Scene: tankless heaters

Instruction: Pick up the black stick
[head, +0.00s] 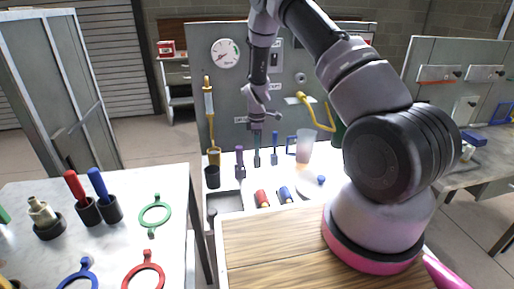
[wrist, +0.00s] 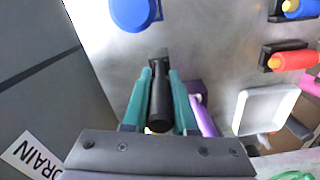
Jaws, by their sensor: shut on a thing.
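The black stick (wrist: 159,102) stands between the two teal fingers of my gripper (wrist: 160,84) in the wrist view. The fingers touch it from both sides, and my gripper is shut on it. A small dark block shows at its far end; I cannot tell whether the stick still sits in it. In the head view my gripper (head: 257,137) reaches down over the back workbench, in the row of upright sticks. The black stick is too small to make out there.
A purple stick (wrist: 203,118) stands close to the right finger. Red (head: 262,198) and blue handles lie in front. A grey panel with a gauge (head: 225,53) rises behind. A white cup (head: 305,145) stands at right.

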